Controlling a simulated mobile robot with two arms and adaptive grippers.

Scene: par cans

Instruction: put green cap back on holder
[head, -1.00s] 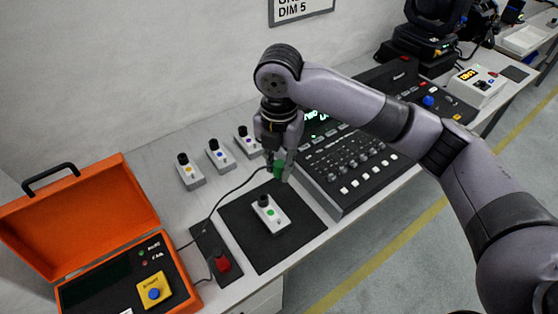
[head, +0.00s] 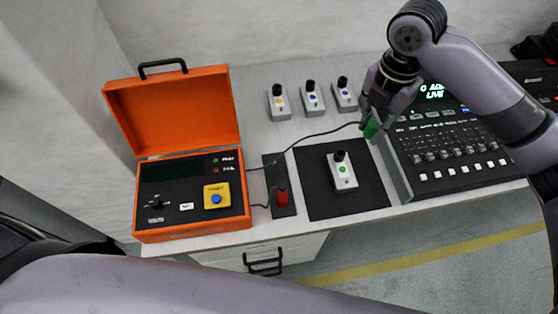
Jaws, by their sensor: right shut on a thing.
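The green cap (head: 371,130) is in my right gripper (head: 375,122), which is shut on it above the bench, beside the left edge of the mixing console. A thin black cable (head: 318,136) runs from the orange case to the cap. The holder looks to be the narrow dark strip (head: 271,171) right of the case. A red cap (head: 281,197) stands on the front part of the strip, with its own cable. The back part of the strip is bare. My left gripper is out of view.
The open orange case (head: 239,194) stands at left. A white box with a green dot (head: 342,171) sits on a black mat (head: 316,190). Three similar boxes (head: 312,100) line the back. The console (head: 445,150) fills the right. A drawer handle (head: 264,263) juts out in front.

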